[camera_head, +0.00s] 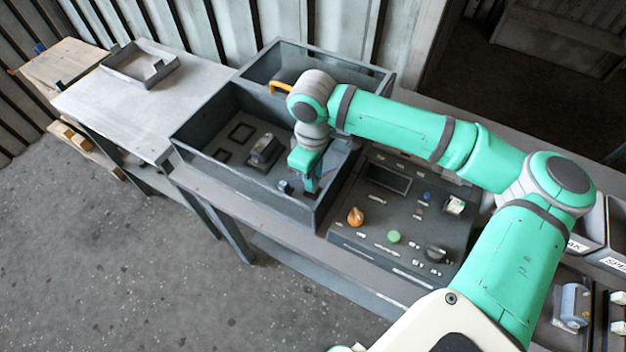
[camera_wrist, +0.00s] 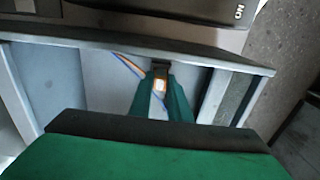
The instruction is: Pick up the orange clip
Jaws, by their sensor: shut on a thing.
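My gripper (camera_head: 311,188) points down inside the front right part of the dark open housing (camera_head: 215,178). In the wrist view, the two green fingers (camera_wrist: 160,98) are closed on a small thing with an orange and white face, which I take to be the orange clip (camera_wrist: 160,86). A dark piece shows just beyond it. The fingers hide most of the clip, and I cannot make it out in the head view. Thin orange and blue wires (camera_wrist: 128,64) run beside the fingers.
A control panel with an orange knob (camera_head: 355,216) and a green button (camera_head: 393,237) stands right of the housing. A dark block (camera_head: 265,150) sits on the housing floor. An orange hook-shaped part (camera_head: 280,87) is at the back. A grey table (camera_head: 120,105) is at left.

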